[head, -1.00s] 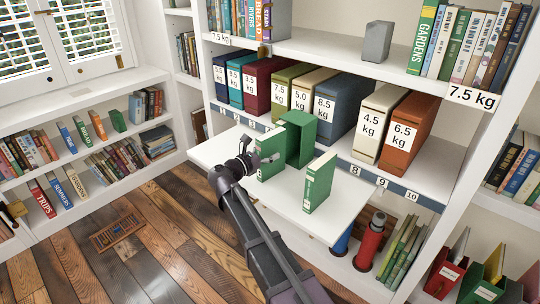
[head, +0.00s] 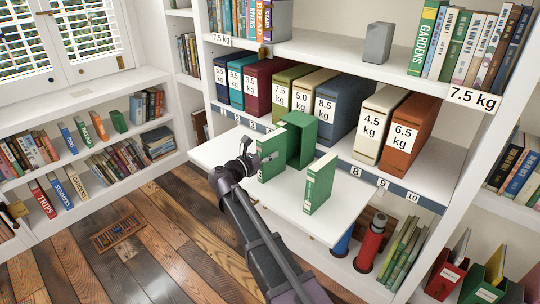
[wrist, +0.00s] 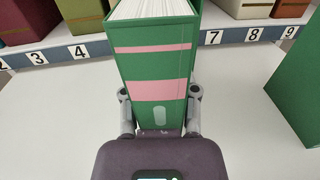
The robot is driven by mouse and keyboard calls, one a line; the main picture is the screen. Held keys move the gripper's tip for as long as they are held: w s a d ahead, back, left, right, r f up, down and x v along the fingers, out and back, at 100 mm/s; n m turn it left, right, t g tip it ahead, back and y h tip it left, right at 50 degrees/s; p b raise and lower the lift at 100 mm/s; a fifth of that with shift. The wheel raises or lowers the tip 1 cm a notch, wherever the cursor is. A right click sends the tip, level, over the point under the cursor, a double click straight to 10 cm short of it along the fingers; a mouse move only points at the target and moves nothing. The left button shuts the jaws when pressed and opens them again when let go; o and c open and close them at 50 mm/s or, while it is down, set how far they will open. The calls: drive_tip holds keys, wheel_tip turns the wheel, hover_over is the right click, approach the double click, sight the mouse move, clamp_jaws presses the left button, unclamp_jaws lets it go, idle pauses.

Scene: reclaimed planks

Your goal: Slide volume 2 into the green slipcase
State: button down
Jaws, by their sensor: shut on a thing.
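My gripper (head: 262,159) is shut on a green book (wrist: 155,65), which stands upright with its pink-banded spine toward me and white pages showing on top. The fingers grip the lower part of the book near the spine. In the head view the held book (head: 270,150) is just left of the green slipcase (head: 302,136), a hollow upright box on the white board. I cannot tell whether book and slipcase touch. No volume number is readable on the held book.
A second green book (head: 320,184) stands upright at the right of the white board (head: 285,200); a green panel (wrist: 298,85) shows at the right in the wrist view. Heavy labelled binders (head: 338,102) line the shelf behind. The board's front is clear.

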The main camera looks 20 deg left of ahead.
sight(268, 136)
drive_tip(key=shift+r, duration=0.1)
drive_tip(key=shift+s+a+r+p, duration=0.1)
drive_tip(key=shift+s+r+p, duration=0.05)
drive_tip(key=shift+r+p, duration=0.4)
wheel_tip(268, 136, up, 6)
drive_tip(key=p, duration=0.6)
drive_tip(key=shift+r, duration=0.1)
drive_tip(key=s+d+v, duration=0.1)
drive_tip(key=d+v, duration=0.1)
drive_tip(key=v, duration=1.7)
drive_tip(key=shift+s, duration=0.25)
drive_tip(key=shift+s+a, duration=0.1)
drive_tip(key=shift+a, duration=0.1)
